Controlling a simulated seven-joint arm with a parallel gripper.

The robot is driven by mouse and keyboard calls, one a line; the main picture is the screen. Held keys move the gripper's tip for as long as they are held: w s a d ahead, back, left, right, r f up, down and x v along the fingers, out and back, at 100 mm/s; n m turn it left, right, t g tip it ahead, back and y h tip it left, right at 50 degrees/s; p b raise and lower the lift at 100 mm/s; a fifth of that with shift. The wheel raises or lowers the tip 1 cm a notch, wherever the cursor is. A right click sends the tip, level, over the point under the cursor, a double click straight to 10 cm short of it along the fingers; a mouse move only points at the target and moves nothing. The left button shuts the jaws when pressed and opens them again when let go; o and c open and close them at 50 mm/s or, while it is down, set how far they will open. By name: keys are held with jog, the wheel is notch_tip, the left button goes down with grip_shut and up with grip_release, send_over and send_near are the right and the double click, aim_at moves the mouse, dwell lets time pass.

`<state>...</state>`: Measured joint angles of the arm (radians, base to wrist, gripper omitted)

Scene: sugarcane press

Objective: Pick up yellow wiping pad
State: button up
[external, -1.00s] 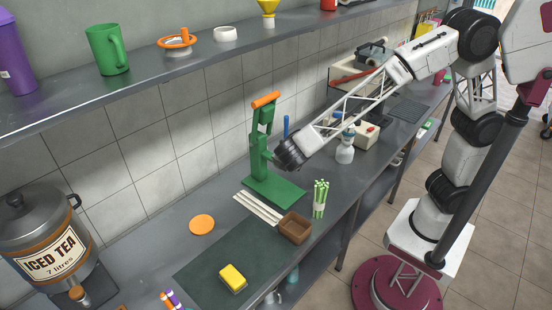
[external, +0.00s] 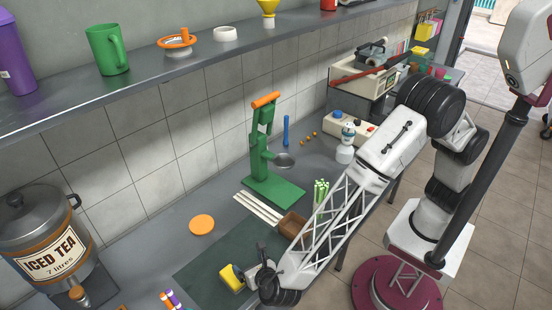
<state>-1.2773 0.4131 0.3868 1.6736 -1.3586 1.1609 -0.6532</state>
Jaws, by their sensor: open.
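The yellow wiping pad (external: 230,277) lies on the dark green mat (external: 205,272) on the counter. My gripper (external: 251,268) is low over the mat, just right of the pad, with its open fingers near the pad's right end. The gripper's hand covers part of that end. I cannot tell whether a finger touches the pad.
A brown box (external: 291,224), white sticks (external: 258,208) and green stalks (external: 321,190) lie close behind my arm. The green press (external: 268,180) stands farther back. An orange disc (external: 201,225) is left of it, and the iced tea dispenser (external: 50,240) is at far left.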

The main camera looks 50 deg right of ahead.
aim_at(240, 285)
jog(key=s+a+f, duration=0.1)
jog(key=s+a+f+n+y, duration=0.1)
jog(key=s+a, duration=0.1)
jog(key=s+a+f+n+t, duration=0.1)
jog(key=s+a, duration=0.1)
jog(key=shift+s+a+f, duration=0.1)
jog(key=shift+a+f, duration=0.1)
jog(key=shift+f, duration=0.1)
jog(key=shift+x, duration=1.35)
jog(key=shift+a+x, duration=0.1)
jog(key=shift+x, duration=1.15)
jog(key=shift+a+x, duration=0.15)
jog(key=shift+x, duration=1.15)
jog(key=shift+d, duration=0.1)
